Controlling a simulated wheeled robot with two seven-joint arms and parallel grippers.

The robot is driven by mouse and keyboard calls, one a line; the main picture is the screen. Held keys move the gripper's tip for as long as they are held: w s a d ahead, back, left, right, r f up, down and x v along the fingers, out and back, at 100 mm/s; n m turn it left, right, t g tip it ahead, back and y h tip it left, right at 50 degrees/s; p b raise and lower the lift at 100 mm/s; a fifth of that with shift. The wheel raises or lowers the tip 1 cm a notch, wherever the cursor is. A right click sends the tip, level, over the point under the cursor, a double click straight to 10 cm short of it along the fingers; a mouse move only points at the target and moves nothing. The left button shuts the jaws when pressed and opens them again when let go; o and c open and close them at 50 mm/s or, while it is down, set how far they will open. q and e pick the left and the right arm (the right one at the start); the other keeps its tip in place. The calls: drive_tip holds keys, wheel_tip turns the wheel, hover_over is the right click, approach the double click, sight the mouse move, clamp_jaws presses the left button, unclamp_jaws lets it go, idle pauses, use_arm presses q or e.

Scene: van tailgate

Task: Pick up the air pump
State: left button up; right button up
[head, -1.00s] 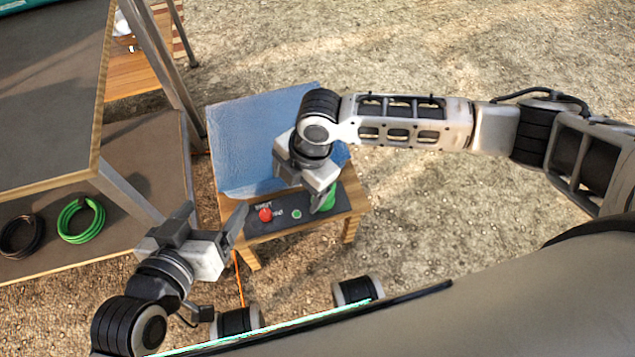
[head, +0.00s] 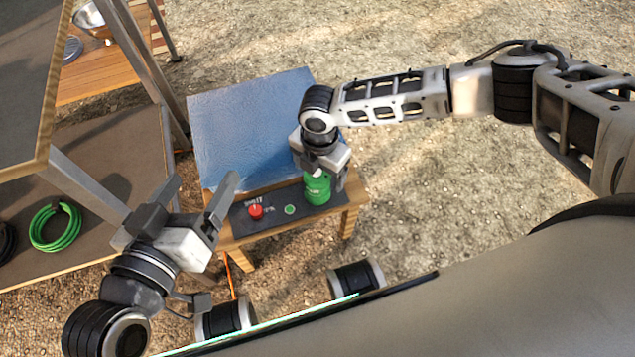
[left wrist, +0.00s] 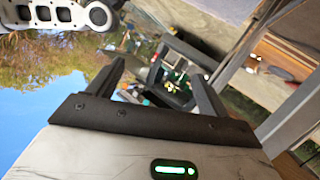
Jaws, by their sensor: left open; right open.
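A green cylinder (head: 317,189) stands upright at the right end of the small wooden table in the head view. I cannot tell whether it is the air pump, and I see nothing else that is clearly one. My right gripper (head: 325,175) is open above the cylinder, with its fingers near the top; contact cannot be made out. My left gripper (head: 203,182) is open and empty, to the left of the table's front. Its two fingers also show in the left wrist view (left wrist: 158,78), with dark and green items in the blurred background beyond them.
The small table (head: 285,228) carries a dark panel with a red knob (head: 256,211) and a green button (head: 290,210). A green coiled hose (head: 55,228) lies on the brown shelf (head: 105,150) at left. Open gravel lies to the right.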

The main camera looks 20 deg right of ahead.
drive_tip(key=f+b, duration=0.2)
drive_tip(key=f, duration=0.2)
drive_tip(key=shift+a+f, duration=0.1)
drive_tip(key=shift+a, duration=0.1)
drive_tip(key=shift+f+b, duration=0.35)
drive_tip(key=shift+f, duration=0.15)
drive_tip(key=c, duration=1.2)
use_arm(q)
drive_tip(key=shift+w+d+r+n+t+h, duration=0.15)
drive_tip(key=shift+d+r+n+t+h, duration=0.25)
drive_tip(key=shift+r+n+h, duration=0.1)
use_arm(e)
drive_tip(key=shift+r, duration=0.1)
drive_tip(key=shift+c, duration=0.2)
drive_tip(key=shift+r, duration=0.1)
